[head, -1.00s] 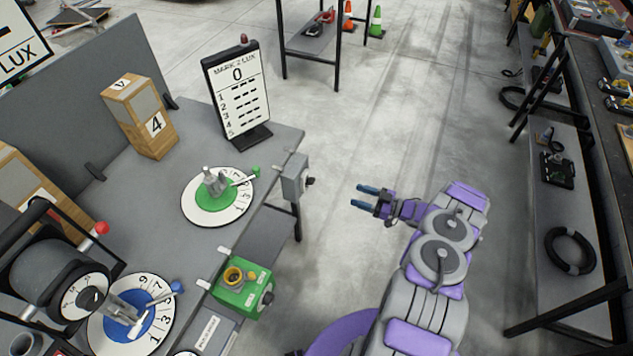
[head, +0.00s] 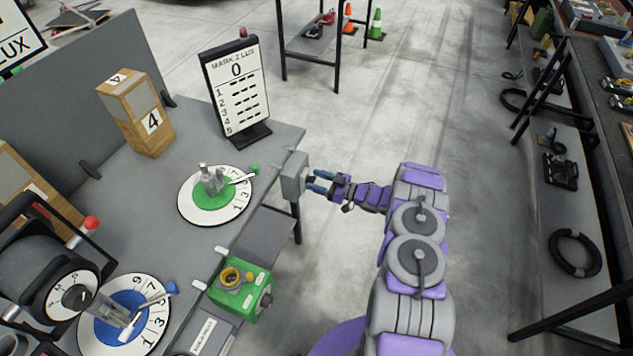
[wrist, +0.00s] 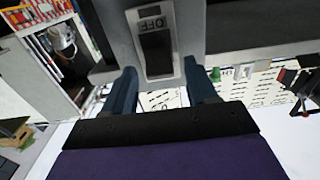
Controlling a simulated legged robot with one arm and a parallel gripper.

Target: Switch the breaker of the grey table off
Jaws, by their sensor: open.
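The grey table (head: 158,190) fills the left of the head view. A grey breaker box (head: 293,175) hangs on its right edge. In the wrist view the breaker (wrist: 156,45) is a dark switch in a light grey frame, with an "OFF" label at its upper end that reads upside down. My gripper (head: 319,182) is open, with its blue fingers pointing at the box's right face. In the wrist view its two fingers (wrist: 163,88) stand on either side of the switch's lower end. I cannot tell whether they touch the box.
A dial with a green centre (head: 216,209), a wooden block marked 4 (head: 136,117) and a score board (head: 237,88) stand on the table. The floor (head: 400,110) to the right is clear.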

